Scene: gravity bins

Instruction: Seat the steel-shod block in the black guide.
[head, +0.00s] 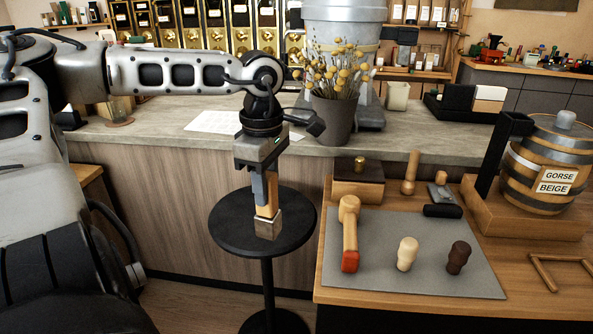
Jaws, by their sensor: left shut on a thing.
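My left gripper (264,178) points down and is shut on the steel-shod block (268,224), a pale wooden piece with a grey metal lower end. The block hangs upright in front of the small round black table (230,233); I cannot tell whether it touches the top. A black upright bracket (494,158) stands on a wooden base beside the barrel at the right. It may be the black guide, but I cannot tell for sure. The block is well to its left. My right gripper is not in view.
The wooden bench (400,302) holds a grey mat (380,275) with a mallet (349,232), a cream knob (407,254) and a brown knob (458,257). The barrel (545,170) stands behind right. A flower pot (334,118) stands on the counter behind my gripper.

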